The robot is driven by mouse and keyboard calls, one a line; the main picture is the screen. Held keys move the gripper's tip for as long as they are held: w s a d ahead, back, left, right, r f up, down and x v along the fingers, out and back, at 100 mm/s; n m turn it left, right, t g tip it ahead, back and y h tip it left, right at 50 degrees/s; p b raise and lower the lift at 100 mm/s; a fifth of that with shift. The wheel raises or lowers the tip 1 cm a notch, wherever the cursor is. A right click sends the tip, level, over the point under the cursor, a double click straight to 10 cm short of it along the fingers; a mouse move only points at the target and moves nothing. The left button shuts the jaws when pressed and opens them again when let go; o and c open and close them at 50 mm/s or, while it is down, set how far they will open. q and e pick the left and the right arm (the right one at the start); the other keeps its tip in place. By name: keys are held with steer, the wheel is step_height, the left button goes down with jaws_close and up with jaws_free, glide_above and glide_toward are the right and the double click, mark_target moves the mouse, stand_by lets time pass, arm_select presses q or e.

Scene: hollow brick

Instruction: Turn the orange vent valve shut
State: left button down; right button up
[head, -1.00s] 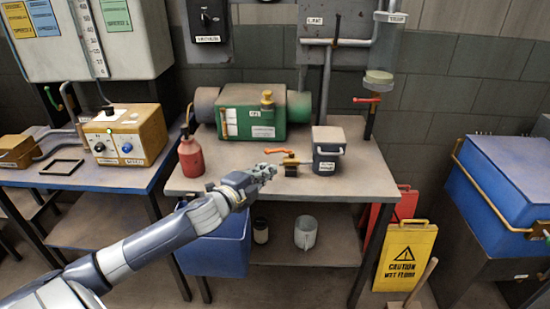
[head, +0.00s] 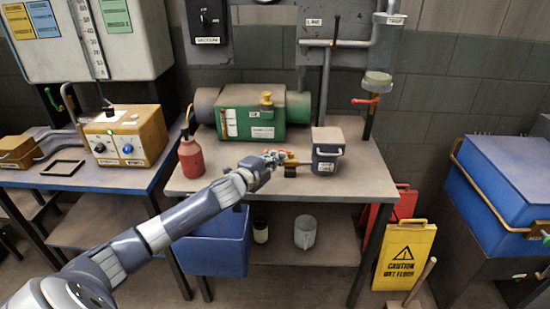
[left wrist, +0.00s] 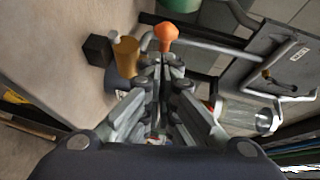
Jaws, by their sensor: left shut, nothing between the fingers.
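The orange vent valve handle (head: 284,152) is on the workbench, just left of the dark grey box, partly hidden by my left gripper. Its brass body and black base show beside the gripper. My left gripper (head: 274,158) is shut and empty, with its fingertips at the handle; I cannot tell whether they touch it. In the left wrist view, the orange handle end (left wrist: 166,33) lies just beyond the closed fingertips (left wrist: 160,62). The brass body (left wrist: 126,50) and black block (left wrist: 98,50) lie to its left. My right gripper is not in view.
A green tank (head: 250,120) is behind, and a red bottle (head: 191,158) is at the left. A red-handled tap (head: 366,101) hangs at the back right. The bench front is clear.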

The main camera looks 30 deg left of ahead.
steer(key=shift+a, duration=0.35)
